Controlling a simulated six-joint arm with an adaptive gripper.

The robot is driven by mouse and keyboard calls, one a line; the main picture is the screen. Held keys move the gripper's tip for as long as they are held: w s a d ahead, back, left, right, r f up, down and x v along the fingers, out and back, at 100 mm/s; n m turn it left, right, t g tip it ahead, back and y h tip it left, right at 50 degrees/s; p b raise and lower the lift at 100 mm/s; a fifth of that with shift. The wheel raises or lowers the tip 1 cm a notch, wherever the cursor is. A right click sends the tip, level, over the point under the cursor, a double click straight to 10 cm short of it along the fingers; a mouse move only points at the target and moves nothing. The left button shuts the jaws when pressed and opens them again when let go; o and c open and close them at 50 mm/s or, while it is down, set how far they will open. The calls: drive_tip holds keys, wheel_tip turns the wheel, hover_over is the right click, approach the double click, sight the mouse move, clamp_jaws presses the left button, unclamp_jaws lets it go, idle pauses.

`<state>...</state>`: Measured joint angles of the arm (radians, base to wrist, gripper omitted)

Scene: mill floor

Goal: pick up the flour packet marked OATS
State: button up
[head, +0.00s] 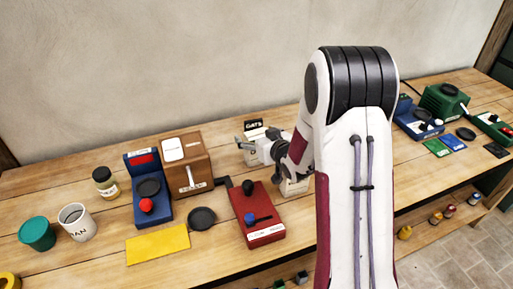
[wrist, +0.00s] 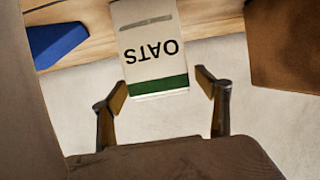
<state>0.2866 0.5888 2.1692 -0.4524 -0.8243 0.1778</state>
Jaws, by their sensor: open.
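The OATS packet (wrist: 150,68) is white with a dark green band and black lettering, which appears upside down in the wrist view. A grey strip crosses its face near the top of that picture. My gripper (wrist: 162,88) is open, with one finger on each side of the packet's green-banded end. A gap shows between each finger and the packet. In the head view my gripper (head: 248,150) is over the table near a small black OATS card (head: 254,124). My arm hides much of that area, and I cannot make out the packet clearly there.
A brown wooden box with a lever (head: 190,170) stands left of my gripper. A red device (head: 258,222) with knobs sits in front. A blue device (head: 150,200), a yellow mat (head: 158,245) and a black disc (head: 202,218) lie further left. Green and blue machines stand right.

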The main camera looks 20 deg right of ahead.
drive_tip(key=c, duration=2)
drive_tip(key=shift+r, duration=0.15)
drive_tip(key=shift+r, duration=4.9)
